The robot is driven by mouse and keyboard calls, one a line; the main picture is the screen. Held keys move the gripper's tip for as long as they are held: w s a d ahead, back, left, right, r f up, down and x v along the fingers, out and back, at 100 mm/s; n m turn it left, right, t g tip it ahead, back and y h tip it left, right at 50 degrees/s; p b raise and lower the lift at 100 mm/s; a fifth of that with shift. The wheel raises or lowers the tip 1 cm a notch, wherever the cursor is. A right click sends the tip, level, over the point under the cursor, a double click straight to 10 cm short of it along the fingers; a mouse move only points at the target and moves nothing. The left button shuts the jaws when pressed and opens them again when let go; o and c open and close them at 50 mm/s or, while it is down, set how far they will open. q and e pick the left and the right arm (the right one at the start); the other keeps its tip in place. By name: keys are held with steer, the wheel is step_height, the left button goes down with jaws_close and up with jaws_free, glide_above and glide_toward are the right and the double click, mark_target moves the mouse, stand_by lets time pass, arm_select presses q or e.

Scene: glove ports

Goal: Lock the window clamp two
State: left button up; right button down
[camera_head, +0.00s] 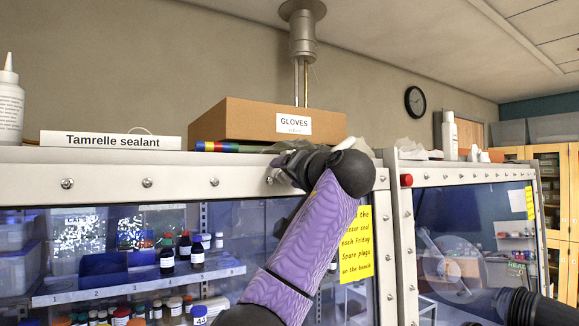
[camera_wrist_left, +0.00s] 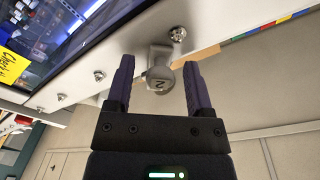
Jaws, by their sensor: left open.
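The window clamp (camera_wrist_left: 160,76) shows in the left wrist view as a grey metal knob with a mark that reads like a 2 turned sideways. It sits on the pale window frame beside a bolt (camera_wrist_left: 177,34). My left gripper (camera_wrist_left: 158,68) is open, with one dark finger on each side of the clamp. I cannot tell whether either finger touches it. In the head view my left gripper (camera_head: 284,168) is at the frame's top rail, largely covered by my wrist, and the clamp cannot be made out there. My right gripper is not seen.
The pale top rail (camera_head: 110,171) carries several bolts. Above it are a GLOVES box (camera_head: 235,120), a Tamrelle sealant sign (camera_head: 110,140) and a white bottle (camera_head: 10,105). A yellow note (camera_head: 357,247) is on the glass. A red knob (camera_head: 406,180) is on the right-hand cabinet.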

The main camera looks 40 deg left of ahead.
arm_select(q)
steer(key=shift+a, duration=0.15)
steer(key=c, duration=0.4)
jaws_close()
steer(key=shift+w+f+n, duration=0.1)
steer(key=shift+w+n, duration=0.05)
steer(key=shift+n, duration=0.15)
steer(key=shift+w+f+n+p, duration=0.2)
steer(key=shift+w+n+p, duration=0.1)
steer(key=shift+n, duration=0.7)
steer(key=shift+w+d+f+n+g+y+p, duration=0.15)
steer(key=shift+w+n+p, duration=0.2)
steer(key=shift+n, duration=0.7)
steer(key=shift+w+d+n+g+y+p, duration=0.1)
steer(key=shift+w+d+n+g+p, duration=0.2)
steer(key=shift+n, duration=0.7)
steer(key=shift+w+f+n+g+y+p, duration=0.15)
steer(key=shift+w+n+p, duration=0.25)
steer(key=shift+n, duration=0.65)
steer(key=shift+s, duration=0.1)
